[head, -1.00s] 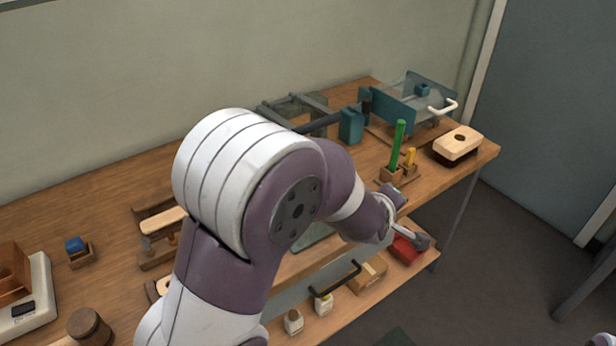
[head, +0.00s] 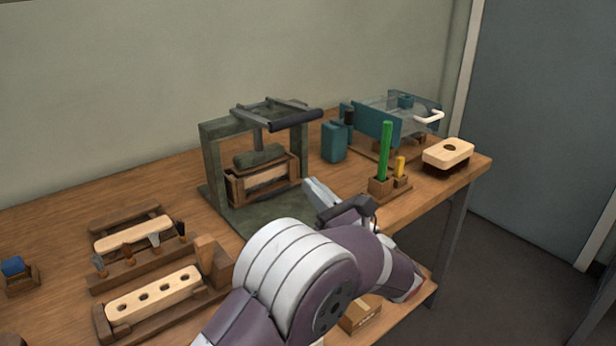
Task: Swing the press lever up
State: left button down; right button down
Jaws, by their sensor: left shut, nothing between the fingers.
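The press (head: 215,165) is a dark green frame on a flat green base, standing towards the back of the bench. Its lever (head: 296,120) has a thick black grip bar joined by two grey arms to the top of the frame. The arms lie close to level, with the bar in front of the frame's top. A green press block sits over a wooden box inside the frame. My left gripper (head: 312,186) is shut and empty, low beside the front right of the press, below the lever and apart from it. My right gripper is out of view.
Right of the press stand a teal block (head: 334,142), a wooden holder with a green rod (head: 385,152), a clear-and-teal guarded fixture (head: 374,126) and a pale brush block (head: 448,153). Wooden racks (head: 150,296) lie at the left front. Bare bench shows left of the press.

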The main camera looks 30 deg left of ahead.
pick_arm(q)
jog(key=w+a+r+p, duration=0.1)
jog(key=w+a+r, duration=0.2)
jog(key=a+r, duration=0.2)
jog(key=shift+s+f+x, duration=0.2)
jog(key=shift+s+x, duration=0.15)
jog(key=shift+x, duration=1.5)
jog(key=shift+a, duration=0.2)
